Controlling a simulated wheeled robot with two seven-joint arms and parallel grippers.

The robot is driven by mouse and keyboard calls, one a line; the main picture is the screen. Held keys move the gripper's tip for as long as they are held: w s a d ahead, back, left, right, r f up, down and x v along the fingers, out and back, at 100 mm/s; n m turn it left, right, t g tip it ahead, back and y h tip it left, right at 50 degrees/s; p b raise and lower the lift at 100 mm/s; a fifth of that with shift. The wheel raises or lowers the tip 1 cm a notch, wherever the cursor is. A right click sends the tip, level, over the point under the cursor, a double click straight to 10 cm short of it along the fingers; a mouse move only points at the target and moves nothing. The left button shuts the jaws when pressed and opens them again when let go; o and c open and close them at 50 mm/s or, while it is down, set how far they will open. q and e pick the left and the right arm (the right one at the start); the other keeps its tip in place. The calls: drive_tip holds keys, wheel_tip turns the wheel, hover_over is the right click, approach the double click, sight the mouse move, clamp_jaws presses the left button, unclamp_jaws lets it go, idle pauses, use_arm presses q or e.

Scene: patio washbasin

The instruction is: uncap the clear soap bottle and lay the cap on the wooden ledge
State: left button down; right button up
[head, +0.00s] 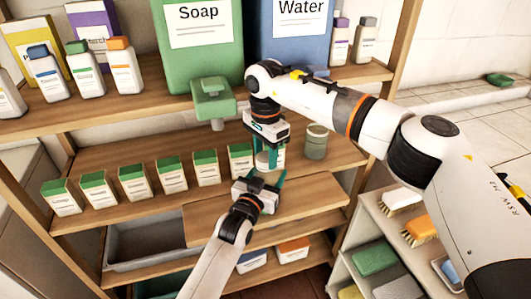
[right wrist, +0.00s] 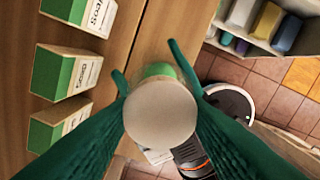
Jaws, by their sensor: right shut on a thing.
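My right gripper (head: 268,147) points down over the middle shelf. In the right wrist view its fingers (right wrist: 162,108) are shut on the sides of a round beige cap (right wrist: 160,112). The pale soap bottle (head: 277,158) with a white label shows partly below it. The cap hides most of the bottle from above, and I cannot tell whether cap and bottle touch. My left gripper (head: 265,172) reaches in from the front, with one finger on each side of the bottle. I cannot tell whether these fingers press on it. The wooden ledge (head: 310,197) is bare in front of the shelf.
A row of green-topped soap boxes (head: 171,175) stands left of the grippers. A greenish lidded jar (head: 316,142) stands close on the right. The soap dispenser (head: 212,98) hangs above left. A grey basin (head: 145,243) lies below; brushes (head: 403,199) are at right.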

sight(266, 156)
drive_tip(key=n, duration=0.9)
drive_tip(key=shift+r, duration=0.15)
drive_tip(key=shift+r, duration=1)
drive_tip(key=shift+r, duration=2)
use_arm(q)
drive_tip(key=shift+c, duration=1.4)
unclamp_jaws()
